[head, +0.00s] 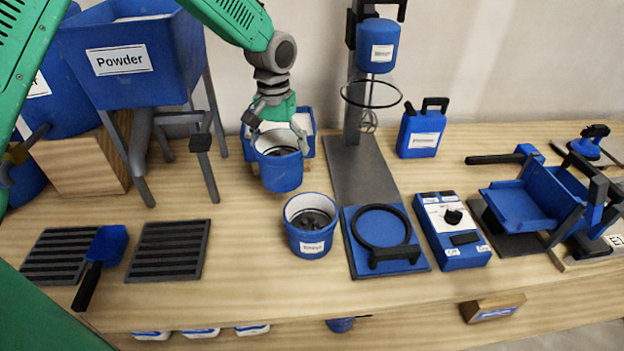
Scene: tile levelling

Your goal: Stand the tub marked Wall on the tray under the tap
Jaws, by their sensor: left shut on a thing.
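My left gripper (278,138) is shut on a blue tub (281,174) with a pale inside, holding it by the rim, roughly upright above the bench. I cannot read any name on it. A second blue tub (311,240) stands on the bench in front of it, with dark contents and a label too small to read surely. A blue tank (62,97) with a tap (22,150) is at the far left, partly hidden by my arm. A dark slatted tray (60,256) lies in front of it; I cannot tell if it is directly under the tap. My right gripper is not in view.
The Powder hopper (150,65) on grey legs stands between tank and held tub. A blue scoop (105,250) lies between the left tray and another slatted tray (168,250). A mixer stand (362,170) and a control box (452,230) are to the right.

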